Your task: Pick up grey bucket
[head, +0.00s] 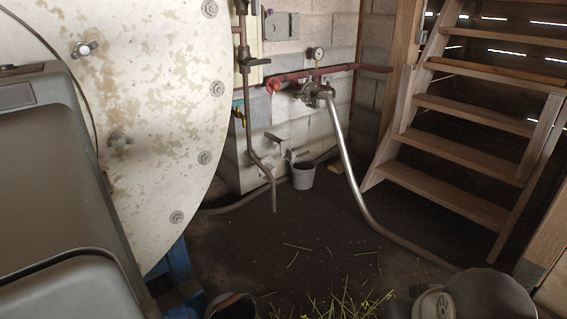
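A small grey bucket (303,175) stands upright on the dark floor at the foot of the block wall, near the middle of the head view. It is open at the top, and I cannot see inside it. A second, darker bucket (232,306) is partly in view at the bottom edge, cut off by the frame. My gripper is not in view.
A bent metal pipe (345,165) runs down to the floor right of the grey bucket. A thin pipe (262,165) hangs to its left. Wooden stairs (460,145) stand at right, a large pale round vessel (150,90) at left. Straw (340,303) litters the near floor.

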